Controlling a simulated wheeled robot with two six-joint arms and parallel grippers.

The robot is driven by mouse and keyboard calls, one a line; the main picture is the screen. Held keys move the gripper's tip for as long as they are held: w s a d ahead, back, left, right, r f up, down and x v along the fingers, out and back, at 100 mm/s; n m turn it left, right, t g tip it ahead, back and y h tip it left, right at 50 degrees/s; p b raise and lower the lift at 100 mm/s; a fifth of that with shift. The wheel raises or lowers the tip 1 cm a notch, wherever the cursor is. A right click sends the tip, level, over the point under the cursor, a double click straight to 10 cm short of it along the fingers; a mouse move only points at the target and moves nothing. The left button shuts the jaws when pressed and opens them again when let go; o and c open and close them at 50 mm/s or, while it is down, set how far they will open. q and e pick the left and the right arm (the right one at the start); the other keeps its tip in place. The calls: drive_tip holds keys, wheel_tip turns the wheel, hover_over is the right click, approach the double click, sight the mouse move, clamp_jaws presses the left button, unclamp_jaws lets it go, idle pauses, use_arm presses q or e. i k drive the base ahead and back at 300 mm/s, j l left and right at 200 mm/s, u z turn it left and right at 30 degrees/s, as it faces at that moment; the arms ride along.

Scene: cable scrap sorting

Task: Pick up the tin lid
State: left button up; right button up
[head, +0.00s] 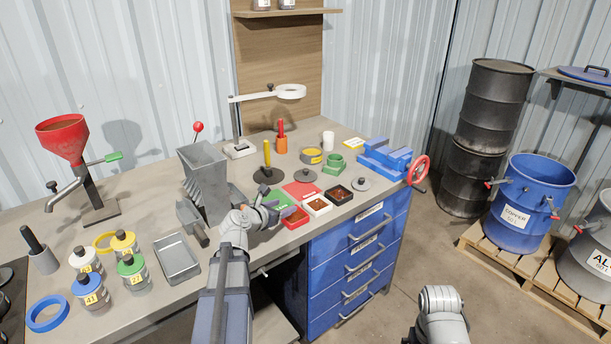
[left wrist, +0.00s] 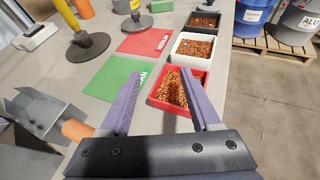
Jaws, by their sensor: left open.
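Two round grey lids with knobs lie on the workbench, and I cannot tell which is the tin lid. One lid (head: 305,176) is behind the red mat; it also shows at the top of the left wrist view (left wrist: 135,23). The other lid (head: 361,184) lies near the bench's right edge, beside the black bin. My left gripper (left wrist: 160,76) is open and empty, above the green mat and the red bin, short of both lids. In the head view the left gripper (head: 268,208) partly covers the green mat. My right gripper is not in view.
Red (head: 296,222), white (head: 317,206) and black (head: 339,195) bins of scrap line the front edge. A yellow-handled stand (head: 267,172), an orange cup (head: 281,145), a yellow-labelled tin (head: 311,156) and a blue vise (head: 384,157) surround the lids. The red mat (left wrist: 147,42) is clear.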

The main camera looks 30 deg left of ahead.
sight(304, 174)
drive_tip(key=i+l+u, duration=0.5)
drive_tip(key=i+l, duration=0.4)
drive_tip(key=i, duration=0.05)
